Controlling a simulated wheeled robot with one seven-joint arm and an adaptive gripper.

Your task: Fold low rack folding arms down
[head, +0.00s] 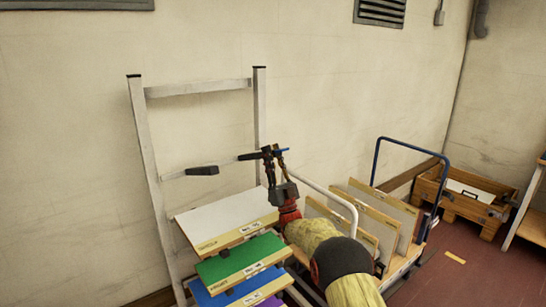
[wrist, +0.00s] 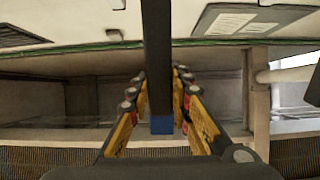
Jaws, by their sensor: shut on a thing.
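The low rack (head: 148,165) is a grey metal frame with two upright posts and a top crossbar, standing against the wall. Its left folding arm (head: 202,170) sticks out from the left post, roughly level, with a dark tip. Its right folding arm (head: 248,157) sticks out near the right post and ends at my gripper (head: 273,153). In the wrist view the dark bar of this arm (wrist: 157,60), with a blue end, lies between the fingers of my gripper (wrist: 162,118), which are shut on it. The fingers partly hide its end in the head view.
Below the arms, the rack holds a stack of labelled panels: white (head: 215,222), green (head: 240,258), then blue and purple. A cart with upright panels (head: 372,215) and a blue handle stands to the right. A wooden crate (head: 465,200) is farther right. Red floor shows there.

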